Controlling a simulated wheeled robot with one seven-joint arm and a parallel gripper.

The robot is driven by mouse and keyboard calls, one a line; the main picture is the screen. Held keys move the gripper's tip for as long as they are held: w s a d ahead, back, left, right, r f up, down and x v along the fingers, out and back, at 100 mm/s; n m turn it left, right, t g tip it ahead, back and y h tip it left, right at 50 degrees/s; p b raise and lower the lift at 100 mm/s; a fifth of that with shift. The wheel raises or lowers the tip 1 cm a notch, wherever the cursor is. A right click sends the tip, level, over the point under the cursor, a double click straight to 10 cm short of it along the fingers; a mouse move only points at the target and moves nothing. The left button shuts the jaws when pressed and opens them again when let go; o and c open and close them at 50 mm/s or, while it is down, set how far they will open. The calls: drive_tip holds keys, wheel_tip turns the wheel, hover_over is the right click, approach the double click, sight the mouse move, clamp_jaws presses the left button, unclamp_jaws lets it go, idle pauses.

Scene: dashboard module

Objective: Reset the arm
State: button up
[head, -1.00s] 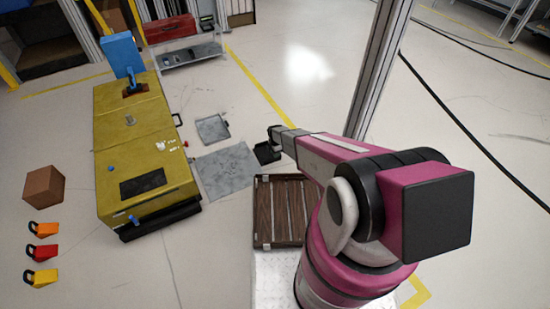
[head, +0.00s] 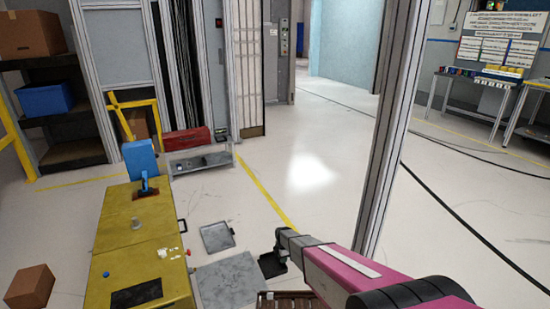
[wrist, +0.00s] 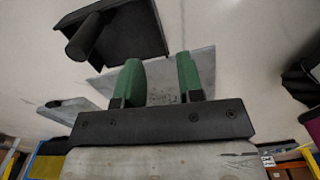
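My gripper (wrist: 158,65) shows in the wrist view with two green fingers standing apart and nothing held between them. A grey plate (wrist: 160,85) lies on the floor beyond the fingers. In the head view my pink arm (head: 350,272) reaches from the lower right toward the lower middle, and its grey end (head: 288,239) is beside a small black tray (head: 270,265). The fingers cannot be made out in the head view. A black object with a round post (wrist: 120,32) is at the upper left of the wrist view, apart from the fingers.
A yellow cabinet (head: 140,250) with a blue piece (head: 141,158) stands at the left. A grey plate (head: 228,281) and a small grey tray (head: 217,237) lie beside it. A metal post (head: 386,150) rises behind my arm. Cables cross the open floor at the right.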

drive_tip(key=s+d+r+m, duration=0.4)
drive_tip(key=s+r+m, duration=0.3)
drive_tip(key=r, duration=0.6)
drive_tip(key=s+d+r+m, duration=0.5)
drive_tip(key=s+r, duration=0.5)
drive_tip(key=r, duration=0.4)
drive_tip(key=s+d+r+m, duration=0.5)
drive_tip(key=s+r+m, duration=0.4)
drive_tip(key=r, duration=0.5)
